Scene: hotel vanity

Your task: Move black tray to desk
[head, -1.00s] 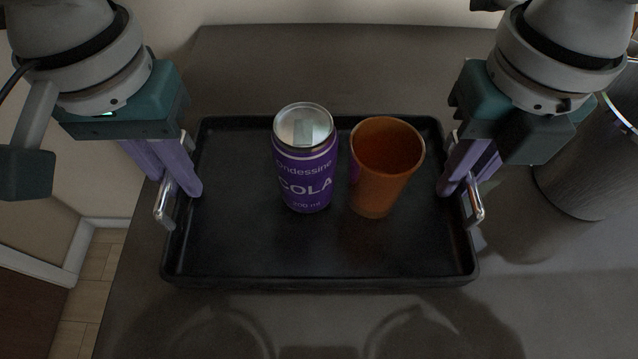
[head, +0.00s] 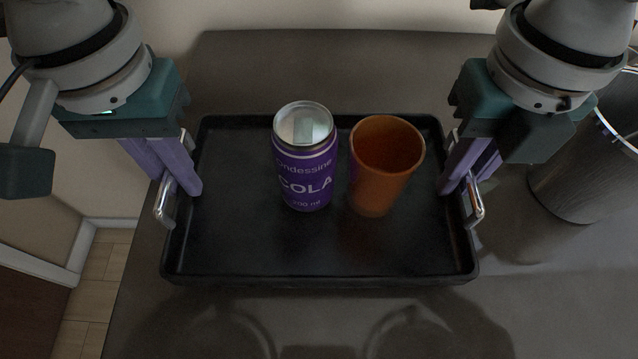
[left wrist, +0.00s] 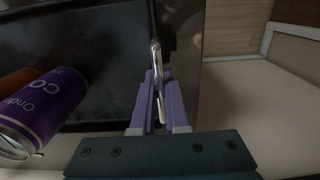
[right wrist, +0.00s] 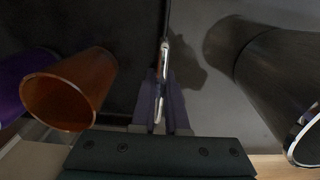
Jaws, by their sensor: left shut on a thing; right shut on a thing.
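The black tray (head: 320,255) is in the middle of the head view, over a dark grey surface. A purple cola can (head: 305,172) and an orange cup (head: 383,170) stand upright on it. My left gripper (head: 178,190) is shut on the tray's left metal handle (head: 163,203); the left wrist view shows this handle (left wrist: 157,80) between the fingers. My right gripper (head: 460,190) is shut on the right metal handle (head: 476,204), which also shows between the fingers in the right wrist view (right wrist: 162,80). I cannot tell for sure whether the tray's underside touches the surface.
A grey metal cylinder (head: 580,180) stands on the dark surface (head: 290,75) to the right of the tray, close to my right gripper. A pale wall runs behind the surface. The surface ends at the left, with wooden floor (head: 95,280) below.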

